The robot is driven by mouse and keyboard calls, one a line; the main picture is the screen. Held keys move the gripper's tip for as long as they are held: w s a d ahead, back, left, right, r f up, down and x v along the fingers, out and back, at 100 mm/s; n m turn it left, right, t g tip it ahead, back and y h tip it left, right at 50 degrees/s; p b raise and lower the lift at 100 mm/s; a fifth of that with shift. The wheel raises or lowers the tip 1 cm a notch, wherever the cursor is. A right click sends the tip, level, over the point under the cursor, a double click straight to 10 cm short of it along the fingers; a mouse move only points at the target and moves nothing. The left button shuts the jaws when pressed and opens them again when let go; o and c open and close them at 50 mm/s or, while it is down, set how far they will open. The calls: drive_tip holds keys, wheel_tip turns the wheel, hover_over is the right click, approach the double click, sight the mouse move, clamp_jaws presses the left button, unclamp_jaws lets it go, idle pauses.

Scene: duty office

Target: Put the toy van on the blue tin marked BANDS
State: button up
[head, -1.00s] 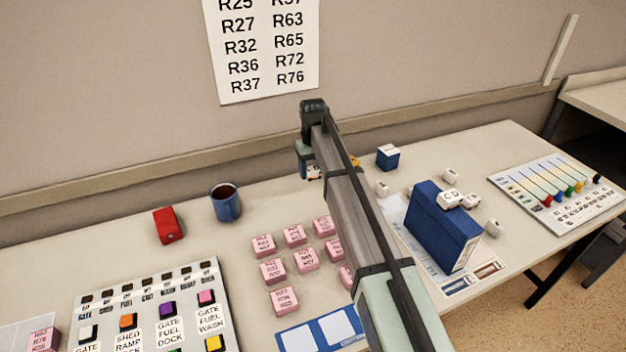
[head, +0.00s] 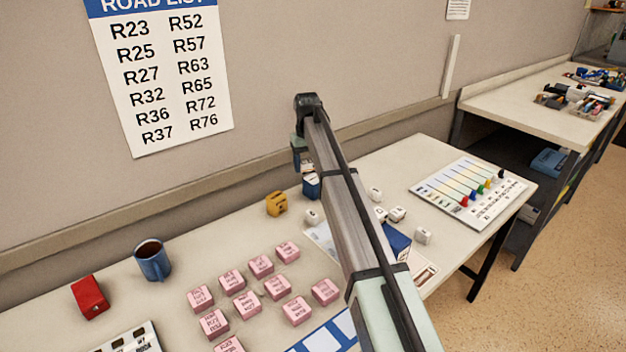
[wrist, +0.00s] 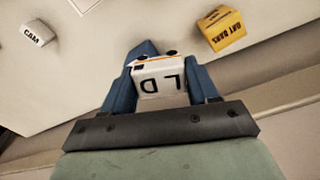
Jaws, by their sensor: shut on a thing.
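The toy van (wrist: 160,80) is white with an orange stripe, dark wheels and the letters "LD" reading upside down in the wrist view. My gripper (wrist: 160,72) is shut on it, one blue finger on each side. In the head view my gripper (head: 303,158) is at the far end of my arm, just above a small blue tin (head: 311,187) at the back of the desk. The tin is partly hidden by my arm, and its marking cannot be read. In the wrist view a blue patch (wrist: 143,48) shows behind the van, mostly covered by it. Contact between them cannot be told.
Several white blocks (head: 422,236) lie to the right, around a larger blue box (head: 398,240). Pink blocks (head: 239,305), a blue mug (head: 152,260) and a red item (head: 89,297) are left. A slider board (head: 472,195) lies right.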

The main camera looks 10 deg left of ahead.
wheel_tip(320, 180, up, 2)
hover_over(314, 178)
drive_tip(key=s, duration=0.2)
drive_tip(key=w+r+n, duration=0.1)
drive_tip(key=w+n, duration=0.1)
drive_tip(key=shift+n, duration=0.7)
drive_tip(key=shift+f, duration=5)
drive_tip(key=shift+f, duration=0.1)
drive_tip(key=o, duration=1)
drive_tip(key=shift+o, duration=0.2)
wheel_tip(314, 178, up, 12)
